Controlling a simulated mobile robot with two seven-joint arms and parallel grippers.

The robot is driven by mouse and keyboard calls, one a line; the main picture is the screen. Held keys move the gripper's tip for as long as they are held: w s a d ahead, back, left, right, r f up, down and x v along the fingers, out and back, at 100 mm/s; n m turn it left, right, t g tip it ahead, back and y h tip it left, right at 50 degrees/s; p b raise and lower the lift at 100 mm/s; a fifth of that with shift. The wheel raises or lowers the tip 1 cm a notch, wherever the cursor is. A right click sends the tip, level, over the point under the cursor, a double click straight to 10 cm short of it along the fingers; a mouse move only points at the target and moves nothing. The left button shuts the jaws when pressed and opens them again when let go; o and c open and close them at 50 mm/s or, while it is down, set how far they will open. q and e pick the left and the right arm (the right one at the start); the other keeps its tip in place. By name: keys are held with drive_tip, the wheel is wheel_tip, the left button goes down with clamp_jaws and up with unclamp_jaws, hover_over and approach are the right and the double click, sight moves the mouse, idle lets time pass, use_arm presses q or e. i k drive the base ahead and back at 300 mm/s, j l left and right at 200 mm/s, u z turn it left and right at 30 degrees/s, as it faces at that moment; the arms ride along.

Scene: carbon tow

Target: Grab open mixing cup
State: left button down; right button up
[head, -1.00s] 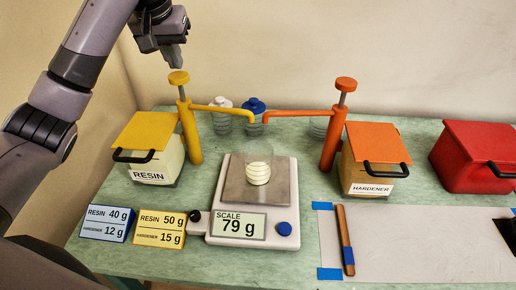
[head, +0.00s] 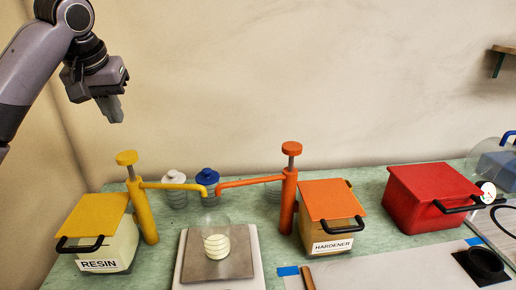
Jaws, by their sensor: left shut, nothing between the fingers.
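A clear open cup (head: 216,243) with white ring marks and pale contents stands upright on the scale's metal plate (head: 240,268). Behind it stand a cup with a white lid (head: 174,190) and a cup with a blue lid (head: 207,180). A further clear ringed cup (head: 274,190) is mostly hidden behind the orange pump. My left gripper (head: 114,112) is shut and empty, pointing down, at upper left above the yellow pump's knob (head: 126,157) and well away from the cups. My right gripper is not in view.
The yellow pump (head: 142,210) and orange pump (head: 288,200) reach their spouts over the scale area. The resin box (head: 105,245), hardener box (head: 330,228) and red box (head: 420,205) stand around. A grey mat (head: 400,275) lies in front on the right.

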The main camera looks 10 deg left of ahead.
sight(214, 227)
drive_tip(key=k, duration=1.5)
